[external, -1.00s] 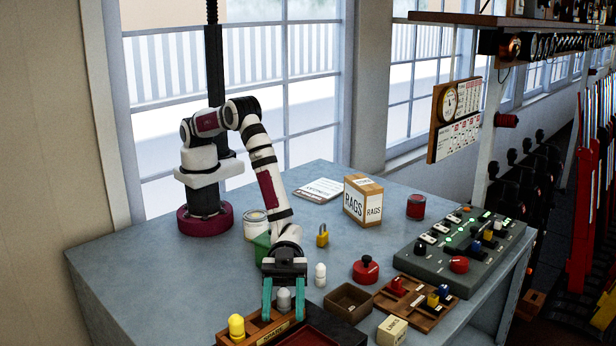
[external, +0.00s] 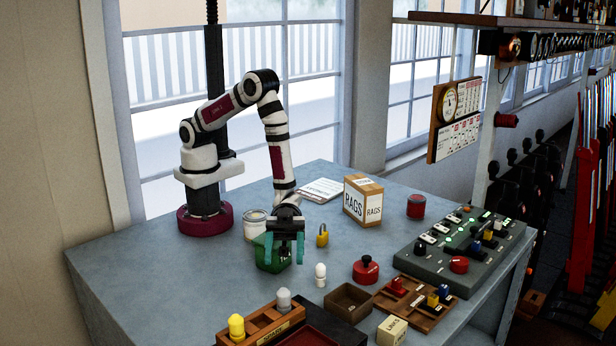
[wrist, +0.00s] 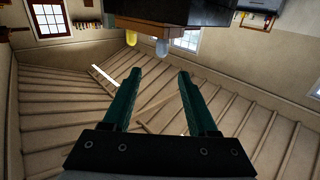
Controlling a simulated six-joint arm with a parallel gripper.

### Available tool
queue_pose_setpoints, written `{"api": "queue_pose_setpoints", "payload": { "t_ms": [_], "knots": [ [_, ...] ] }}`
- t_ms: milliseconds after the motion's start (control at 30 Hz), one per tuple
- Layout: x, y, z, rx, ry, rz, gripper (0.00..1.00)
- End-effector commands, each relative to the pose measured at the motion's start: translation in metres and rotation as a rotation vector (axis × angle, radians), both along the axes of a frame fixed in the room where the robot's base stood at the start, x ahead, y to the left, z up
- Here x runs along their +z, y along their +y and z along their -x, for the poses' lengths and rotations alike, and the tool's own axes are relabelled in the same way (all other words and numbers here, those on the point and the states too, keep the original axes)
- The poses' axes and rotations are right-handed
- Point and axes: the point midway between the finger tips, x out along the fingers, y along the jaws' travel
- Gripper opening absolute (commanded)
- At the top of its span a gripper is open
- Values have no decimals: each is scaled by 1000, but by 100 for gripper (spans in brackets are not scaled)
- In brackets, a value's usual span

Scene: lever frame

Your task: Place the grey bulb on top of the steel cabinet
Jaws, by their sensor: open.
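The grey bulb (external: 284,299) stands upright in the wooden rack (external: 262,328), behind and to the right of a yellow bulb (external: 236,326). In the wrist view the grey bulb (wrist: 162,48) shows upside down at the top, beyond the fingertips. My gripper (external: 285,262) is open and empty, with its teal fingers apart. In the external view it appears above and behind the grey bulb, in front of a green box (external: 266,258). The large blue-grey bench-like top (external: 190,285) appears to be the steel cabinet; its material is not certain.
A white bulb (external: 320,275) stands right of my gripper. The left part of the top is clear.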

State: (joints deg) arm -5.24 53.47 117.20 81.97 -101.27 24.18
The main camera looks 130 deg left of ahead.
Motion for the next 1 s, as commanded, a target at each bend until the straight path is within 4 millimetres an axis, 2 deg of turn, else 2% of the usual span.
{"api": "queue_pose_setpoints", "payload": {
  "t_ms": [167, 600, 667, 900, 1000],
  "knots": [
    [0, 7, 7, 0, 0, 0, 65],
    [-4, 2, 4, 0, -1, -1, 65],
    [-4, -7, -3, -3, -2, -1, 65],
    [-4, -54, -51, -3, -2, 1, 65],
    [-4, -66, -64, -1, -2, -1, 65]
  ]
}}
